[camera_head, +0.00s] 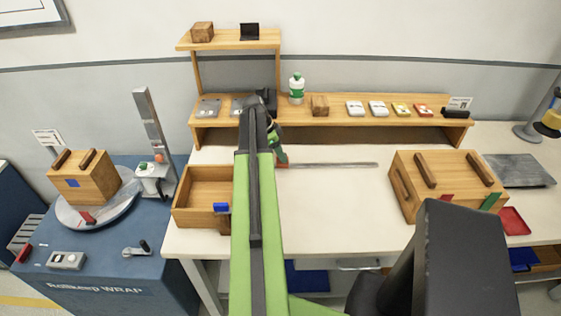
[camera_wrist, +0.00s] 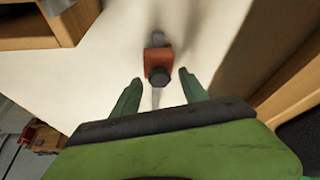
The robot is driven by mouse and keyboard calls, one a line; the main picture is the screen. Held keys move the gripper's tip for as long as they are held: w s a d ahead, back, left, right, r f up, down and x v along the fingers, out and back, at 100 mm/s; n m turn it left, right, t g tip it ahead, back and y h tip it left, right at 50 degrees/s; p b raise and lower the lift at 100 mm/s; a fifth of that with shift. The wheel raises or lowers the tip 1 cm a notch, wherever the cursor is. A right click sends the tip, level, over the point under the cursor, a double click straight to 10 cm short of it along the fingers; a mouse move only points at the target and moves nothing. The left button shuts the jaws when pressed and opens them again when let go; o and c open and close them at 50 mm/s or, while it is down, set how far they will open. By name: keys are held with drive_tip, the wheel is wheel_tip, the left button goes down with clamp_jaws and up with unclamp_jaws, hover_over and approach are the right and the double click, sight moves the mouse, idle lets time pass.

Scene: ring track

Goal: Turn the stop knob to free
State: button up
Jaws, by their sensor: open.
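The stop shows in the wrist view as an orange-red block (camera_wrist: 158,58) with a dark knob (camera_wrist: 159,76) on its near side. It sits on a thin metal rail on the white table. The rail (camera_head: 330,164) shows in the head view, running to the right from my gripper (camera_head: 278,148). My gripper is open in the wrist view (camera_wrist: 160,82), one green finger on each side of the knob, with nothing held. Whether the fingertips are level with the knob or above it, I cannot tell. My arm hides part of this area in the head view; the knob's setting is not readable.
An open wooden drawer box (camera_head: 190,205) stands left of my arm. A wooden shelf (camera_head: 345,122) with a bottle (camera_head: 296,88) and small boxes runs behind the rail. A wooden crate with handles (camera_head: 445,180) stands at the right. The white table between is mostly clear.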

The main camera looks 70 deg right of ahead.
drive_tip(key=shift+s+f, duration=0.1)
drive_tip(key=shift+f, duration=0.05)
drive_tip(key=shift+d, duration=0.1)
clamp_jaws()
drive_tip(key=shift+n, duration=0.3)
drive_tip(key=n, duration=0.1)
drive_tip(key=n+h, duration=0.1)
drive_tip(key=n+t, duration=0.1)
drive_tip(key=shift+s+a+n, duration=0.15)
drive_tip(key=shift+a+n, duration=0.1)
drive_tip(key=shift+n, duration=0.15)
drive_tip(key=n+t, duration=0.1)
drive_tip(key=n, duration=0.1)
drive_tip(key=n+t+h, duration=0.1)
drive_tip(key=n, duration=0.2)
drive_tip(key=shift+s, duration=0.2)
drive_tip(key=n+t, duration=0.1)
drive_tip(key=n, duration=0.2)
drive_tip(key=n+t, duration=0.2)
drive_tip(key=n, duration=0.2)
drive_tip(key=shift+s+d+n+y, duration=0.15)
drive_tip(key=shift+s+n+y, duration=0.05)
drive_tip(key=shift+n+y, duration=0.1)
drive_tip(key=n+t+y, duration=0.1)
drive_tip(key=n, duration=0.3)
drive_tip(key=shift+s+d, duration=0.1)
drive_tip(key=shift+s, duration=0.05)
drive_tip(key=shift+n+t+y, duration=0.4)
drive_tip(key=shift+n+y, duration=0.1)
drive_tip(key=shift+n, duration=0.9)
